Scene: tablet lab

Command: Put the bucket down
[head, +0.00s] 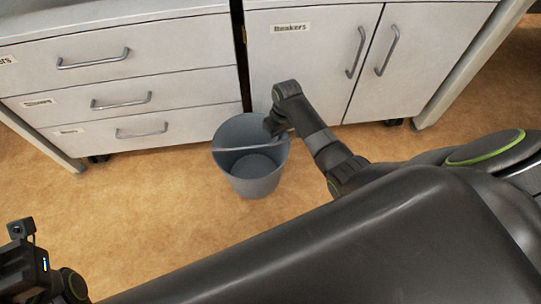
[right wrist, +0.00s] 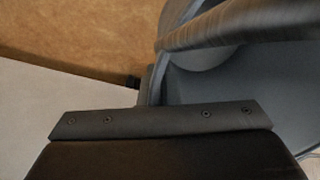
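A grey bucket (head: 256,184) is upright in front of the cabinets in the head view, its handle across its open top. I cannot tell whether its base touches the floor. My right gripper (head: 272,124) is at the bucket's right rim, close to the handle's right part; its fingers are too dark and small to read. In the right wrist view, the handle (right wrist: 240,25) crosses the top right above the bucket's inside (right wrist: 235,85), and the gripper's dark edge (right wrist: 160,122) fills the bottom. My left gripper (head: 22,272) is partly in view at the lower left; its fingertips are hidden.
A drawer cabinet (head: 130,95) stands at the back left and a two-door cabinet labelled Beakers (head: 310,65) at the back right, with a narrow gap between them. The tan floor (head: 130,215) is clear left of the bucket.

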